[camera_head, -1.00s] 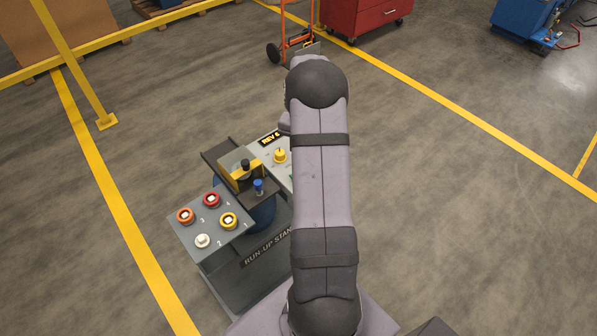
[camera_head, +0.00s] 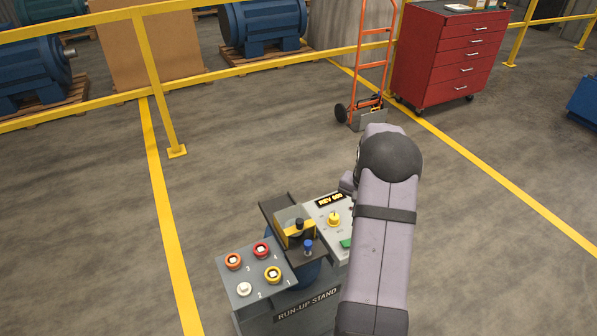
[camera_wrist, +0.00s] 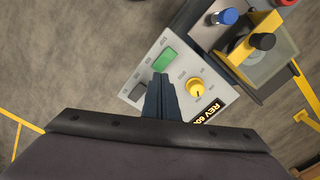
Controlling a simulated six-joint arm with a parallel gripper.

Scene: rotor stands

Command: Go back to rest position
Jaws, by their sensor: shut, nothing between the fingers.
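My gripper (camera_wrist: 161,82) shows in the wrist view with its two dark fingers together and nothing between them. It is above the light grey control panel (camera_wrist: 178,75) of the run-up stand, and the gap to the panel is hard to judge. The panel carries a yellow knob (camera_wrist: 195,88), a green screen or button (camera_wrist: 162,58) and a dark square (camera_wrist: 138,93). In the head view my arm covers the panel's right part and my gripper is hidden. The run-up stand (camera_head: 308,302) shows left of my arm, with its yellow knob (camera_head: 334,219) visible.
The grey button box (camera_head: 255,272) holds white, yellow, red and orange-ringed buttons. A blue-topped lever (camera_head: 308,246) and a black knob on a yellow guard (camera_head: 297,231) stand between box and panel. An orange hand truck (camera_head: 372,70) and red tool cabinet (camera_head: 445,60) stand behind.

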